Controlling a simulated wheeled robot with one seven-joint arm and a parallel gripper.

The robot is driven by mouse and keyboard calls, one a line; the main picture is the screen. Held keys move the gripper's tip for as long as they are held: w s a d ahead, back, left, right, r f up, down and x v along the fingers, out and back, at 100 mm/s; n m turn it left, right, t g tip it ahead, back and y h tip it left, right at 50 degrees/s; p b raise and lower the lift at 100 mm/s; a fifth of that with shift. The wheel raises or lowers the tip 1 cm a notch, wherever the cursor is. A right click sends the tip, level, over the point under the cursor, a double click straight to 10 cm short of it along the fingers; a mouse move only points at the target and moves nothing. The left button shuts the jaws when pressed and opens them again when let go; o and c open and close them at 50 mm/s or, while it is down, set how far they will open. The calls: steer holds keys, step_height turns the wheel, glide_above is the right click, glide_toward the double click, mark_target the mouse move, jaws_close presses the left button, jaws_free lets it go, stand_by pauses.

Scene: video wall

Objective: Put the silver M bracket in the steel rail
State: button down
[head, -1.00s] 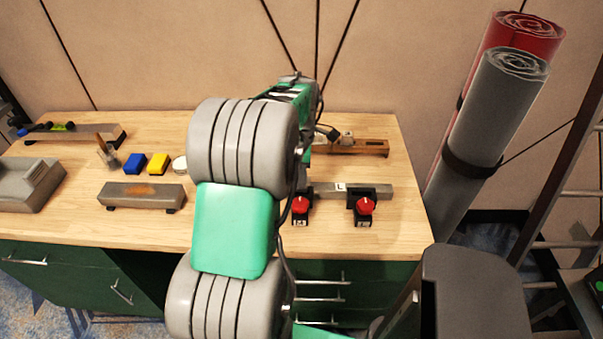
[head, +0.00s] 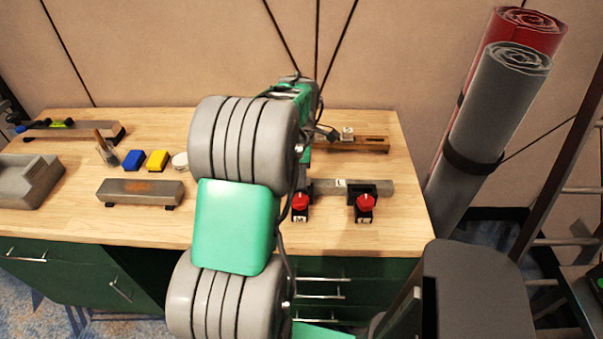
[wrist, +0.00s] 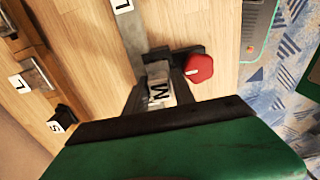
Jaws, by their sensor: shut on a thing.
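My gripper (wrist: 158,88) is shut on the silver M bracket (wrist: 158,93), whose white M label faces the wrist camera. The bracket is at the near end of the steel rail (wrist: 134,38) in the wrist view. I cannot tell whether it is seated in the rail or just above it. In the head view the steel rail (head: 372,187) lies on the bench behind the red knobs, partly hidden by my arm. My arm also hides the gripper and the bracket there.
A red knob (wrist: 199,68) is close beside the gripper. Two red knobs (head: 300,201) (head: 364,203) stand along the rail's front. A wooden rail (head: 365,144) lies behind. A grey block (head: 140,187) is at left. Rolled mats (head: 497,110) stand at right.

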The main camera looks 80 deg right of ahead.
steer(key=shift+f, duration=0.55)
steer(key=shift+f+b, duration=0.55)
steer(key=shift+f, duration=0.15)
steer(key=c, duration=1)
jaws_free()
steer(key=shift+o, duration=0.2)
steer(key=shift+c, duration=0.3)
steer(key=o, duration=0.4)
steer(key=shift+f, duration=0.1)
steer(key=shift+a, duration=0.15)
steer(key=shift+c, duration=0.3)
